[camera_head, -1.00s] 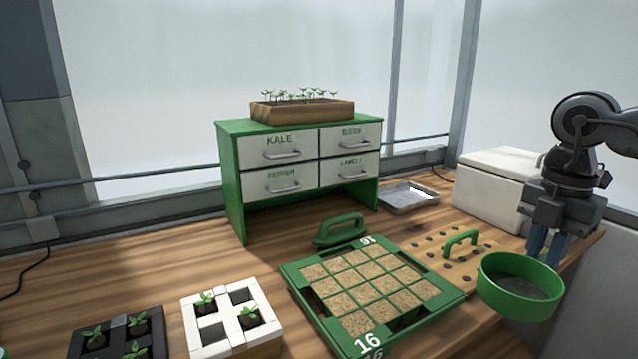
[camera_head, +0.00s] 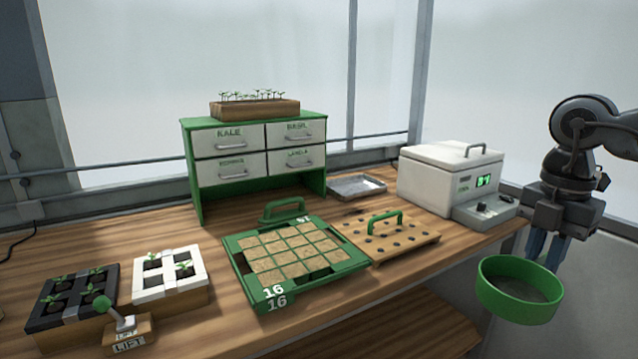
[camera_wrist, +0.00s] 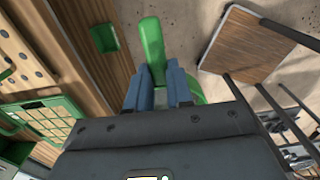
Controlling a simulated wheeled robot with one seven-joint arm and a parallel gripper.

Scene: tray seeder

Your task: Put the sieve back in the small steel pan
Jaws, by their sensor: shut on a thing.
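The sieve (camera_head: 486,291) is a round green-rimmed ring with a dark mesh bottom. My gripper (camera_head: 543,250) is shut on it at the back of its rim and holds it in the air, off the right front of the bench. In the wrist view the blue fingers of my gripper (camera_wrist: 160,82) close on a green part of the sieve (camera_wrist: 151,45). The small steel pan (camera_head: 357,179) is a shallow shiny tray at the back of the bench, between the green drawer cabinet and the white box. It looks empty.
A white box (camera_head: 440,184) with a lit display stands right of the pan. A holed wooden board (camera_head: 420,241) with a green handle and a green seed tray (camera_head: 240,272) lie in front. A drawer cabinet (camera_head: 190,170) stands left of the pan.

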